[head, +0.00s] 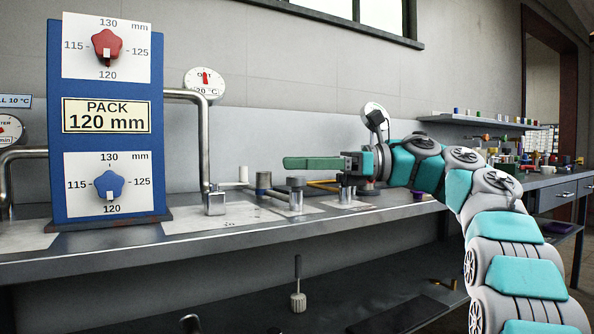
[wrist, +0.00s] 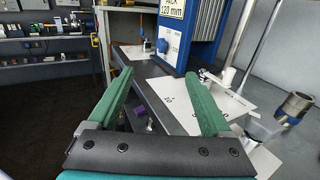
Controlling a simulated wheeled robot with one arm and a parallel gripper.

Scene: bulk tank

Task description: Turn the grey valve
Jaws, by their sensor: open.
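What looks like the grey valve (head: 296,190) stands on a pale plate on the bench in the head view, with a grey lever reaching left from it. Its exact outline is small and hard to tell. My gripper (head: 286,163) is above the bench, level, with its green fingers pointing left, above and apart from the valve. In the wrist view my gripper (wrist: 157,78) has its two green fingers wide apart with nothing between them. A metal cylinder (wrist: 297,106) with a blue band shows at the right there; I cannot tell whether it belongs to the grey valve.
A blue panel (head: 107,190) with red and blue knobs stands left on the bench (head: 100,258). A pipe (head: 205,140) rises beside it. Another valve (head: 346,190) with a yellow lever stands right of the grey one. A purple object (wrist: 138,111) lies near the bench edge.

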